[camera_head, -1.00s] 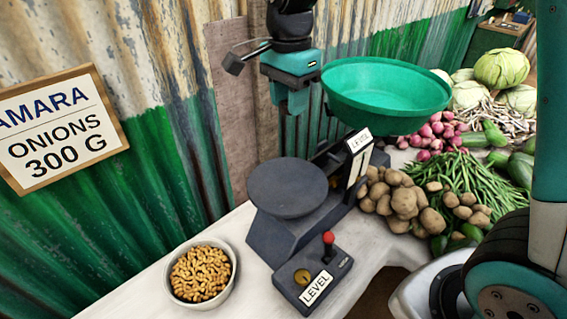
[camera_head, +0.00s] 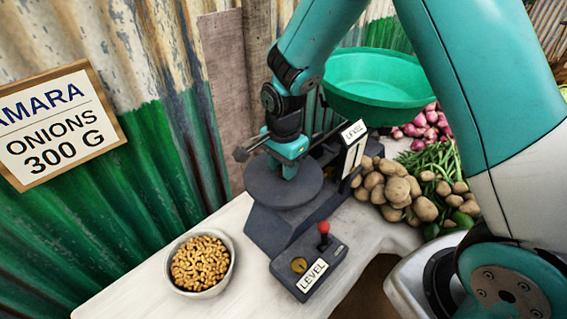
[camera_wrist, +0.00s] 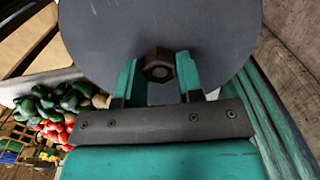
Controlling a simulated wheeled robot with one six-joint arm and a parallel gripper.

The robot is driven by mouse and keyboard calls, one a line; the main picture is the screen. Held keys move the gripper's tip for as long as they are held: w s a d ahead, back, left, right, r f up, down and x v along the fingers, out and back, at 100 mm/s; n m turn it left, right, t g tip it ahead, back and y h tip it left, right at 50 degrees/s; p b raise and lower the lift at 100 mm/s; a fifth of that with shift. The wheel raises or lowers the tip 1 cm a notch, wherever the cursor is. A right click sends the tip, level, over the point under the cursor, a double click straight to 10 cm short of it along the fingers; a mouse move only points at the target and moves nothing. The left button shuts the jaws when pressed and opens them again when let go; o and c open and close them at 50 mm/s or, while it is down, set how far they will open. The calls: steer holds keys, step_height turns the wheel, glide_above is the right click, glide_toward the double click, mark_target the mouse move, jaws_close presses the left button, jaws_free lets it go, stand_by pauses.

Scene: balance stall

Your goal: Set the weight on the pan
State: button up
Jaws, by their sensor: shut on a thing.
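The weight (camera_wrist: 158,66) is a small dark, rusty-looking hexagonal piece. In the wrist view it sits between the two teal fingers of my gripper (camera_wrist: 158,76), which is shut on it. The dark round pan (camera_wrist: 215,45) fills the view beyond it. In the head view my gripper (camera_head: 289,173) points down over the pan (camera_head: 262,191) on the left side of the scale. The weight is hidden there by the fingers. I cannot tell whether it touches the pan. The large green pan (camera_head: 375,92) on the scale's other side looks empty.
A control box (camera_head: 308,272) with a red-knobbed lever and a LEVEL label stands in front of the scale. A bowl of yellowish pieces (camera_head: 200,264) is at left. Potatoes (camera_head: 395,190) and red onions (camera_head: 432,122) lie right. Corrugated wall (camera_head: 150,150) stands behind.

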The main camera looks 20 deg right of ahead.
steer(key=o, duration=0.5)
steer(key=shift+f, duration=0.15)
steer(key=o, duration=0.5)
steer(key=shift+c, duration=0.2)
steer(key=shift+r, duration=0.45)
step_height(320, 180, up, 11)
steer(key=b, duration=0.1)
steer(key=s+a+r+n+y, duration=0.2)
steer(key=s+r+n, duration=0.2)
steer(key=s+n, duration=0.6)
steer(key=s+a+r+n+y, duration=0.2)
steer(key=s+r+n, duration=0.1)
steer(key=s+n, duration=0.7)
steer(key=shift+s+a+r+n, duration=0.35)
steer(key=shift+s+n, duration=0.05)
steer(key=shift+s, duration=0.75)
